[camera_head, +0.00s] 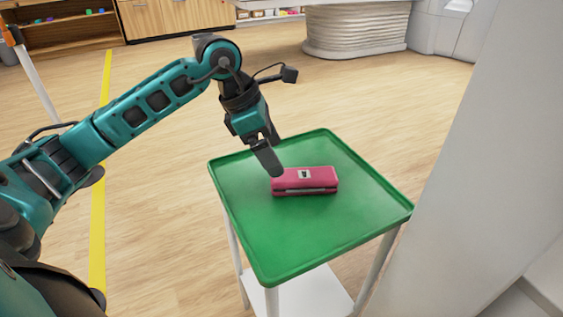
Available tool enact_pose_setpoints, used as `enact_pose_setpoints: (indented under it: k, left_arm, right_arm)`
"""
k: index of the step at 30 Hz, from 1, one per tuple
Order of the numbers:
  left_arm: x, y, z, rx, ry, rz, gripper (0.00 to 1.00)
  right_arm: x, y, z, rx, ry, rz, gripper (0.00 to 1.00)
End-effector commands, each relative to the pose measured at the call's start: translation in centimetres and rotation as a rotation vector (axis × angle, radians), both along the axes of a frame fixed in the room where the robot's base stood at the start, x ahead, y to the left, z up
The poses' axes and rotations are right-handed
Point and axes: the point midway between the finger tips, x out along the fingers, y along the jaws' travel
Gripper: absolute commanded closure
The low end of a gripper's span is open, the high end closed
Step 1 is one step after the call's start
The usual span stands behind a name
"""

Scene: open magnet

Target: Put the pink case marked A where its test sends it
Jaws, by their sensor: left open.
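A pink case (316,178) lies on the green tray top of a small stand (315,235), near the middle of the tray. A small pale label with a dark mark is on its top; the mark is too small to read. My left gripper (269,160) points down just above the left end of the case. It is open, with nothing seen between its fingers, and one finger largely hides the other. Whether it touches the case I cannot tell. My right gripper is not in view.
A white wall or pillar (470,170) stands close on the right of the stand. A yellow floor line (98,215) runs at left. Wooden shelves and cabinets (170,18) and a pale ribbed base (357,30) are at the back. The wooden floor between is clear.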

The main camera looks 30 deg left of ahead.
Motion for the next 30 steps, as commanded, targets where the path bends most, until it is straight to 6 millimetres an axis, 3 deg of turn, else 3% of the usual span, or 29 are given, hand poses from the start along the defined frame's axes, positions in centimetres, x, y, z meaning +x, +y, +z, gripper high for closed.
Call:
enact_pose_setpoints:
  k: [3,9,30]
  left_arm:
    - [-0.5,0.8,2.4,0.002,-0.003,0.001,0.11]
    - [-1.1,1.5,4.4,0.0,-0.002,0.002,0.11]
    - [-1.2,1.6,4.7,-0.001,0.001,0.0,0.11]
  right_arm:
    - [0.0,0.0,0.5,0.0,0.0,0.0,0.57]
    - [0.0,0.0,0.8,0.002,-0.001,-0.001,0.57]
    - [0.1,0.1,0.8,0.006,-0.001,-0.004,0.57]
